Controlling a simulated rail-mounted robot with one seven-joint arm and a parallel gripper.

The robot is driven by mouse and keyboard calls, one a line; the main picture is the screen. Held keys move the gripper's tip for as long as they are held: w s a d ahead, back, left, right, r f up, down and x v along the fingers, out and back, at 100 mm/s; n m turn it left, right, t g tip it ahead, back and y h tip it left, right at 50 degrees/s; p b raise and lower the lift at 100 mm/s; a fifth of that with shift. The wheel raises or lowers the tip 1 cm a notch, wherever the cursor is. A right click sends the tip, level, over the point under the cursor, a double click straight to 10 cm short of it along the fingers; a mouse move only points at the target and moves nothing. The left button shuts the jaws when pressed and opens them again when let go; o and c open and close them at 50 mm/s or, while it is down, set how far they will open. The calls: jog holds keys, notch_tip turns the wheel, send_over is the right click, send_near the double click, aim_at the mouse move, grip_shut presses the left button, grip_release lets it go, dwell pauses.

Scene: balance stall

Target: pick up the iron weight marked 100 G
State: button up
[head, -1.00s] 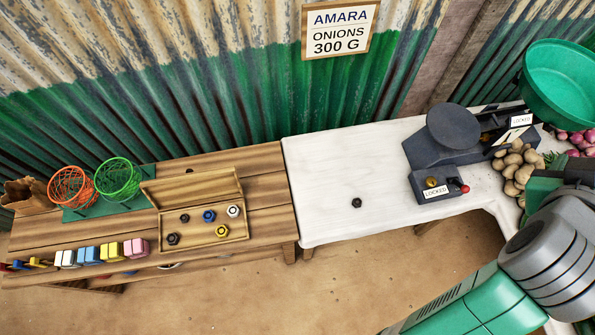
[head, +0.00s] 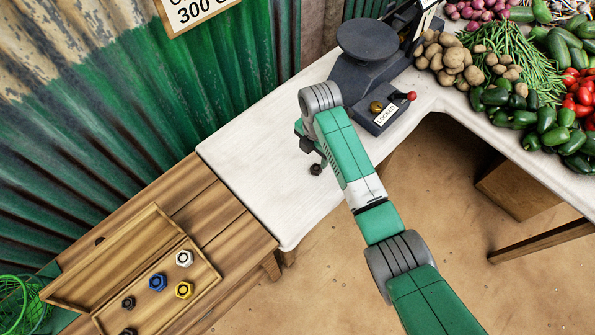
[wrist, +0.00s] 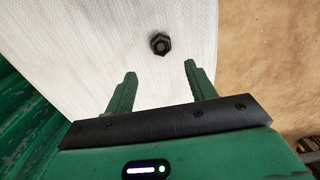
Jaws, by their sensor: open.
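A small black hexagonal weight (head: 316,169) lies alone on the white tabletop (head: 262,200). It also shows in the wrist view (wrist: 160,44), ahead of my fingertips and roughly centred between them. I cannot read any marking on it. My gripper (wrist: 160,69) is open and empty, with two green fingers apart. It is above the white table, close to the black weight and not touching it. In the head view my wrist partly hides the gripper. Other hexagonal weights sit in an open wooden box: white (head: 184,258), blue (head: 158,282), yellow (head: 184,290) and dark (head: 128,302).
A dark scale (head: 366,70) with a round pan stands at the back of the white table, with a "LOCKED" label (head: 386,115) in front. Potatoes (head: 447,58) and other vegetables lie to its right. The wooden box (head: 110,262) is on the brown table at left.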

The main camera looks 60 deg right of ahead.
aim_at(316, 168)
jog(key=f+b, duration=0.1)
jog(key=f, duration=0.1)
jog(key=f+b, duration=0.1)
jog(key=f, duration=0.2)
jog(key=f+b, duration=0.1)
jog(key=f, duration=0.1)
jog(key=shift+s+d+f, duration=0.35)
jog(key=shift+f, duration=0.05)
jog(key=shift+r, duration=0.1)
jog(key=c, duration=1.1)
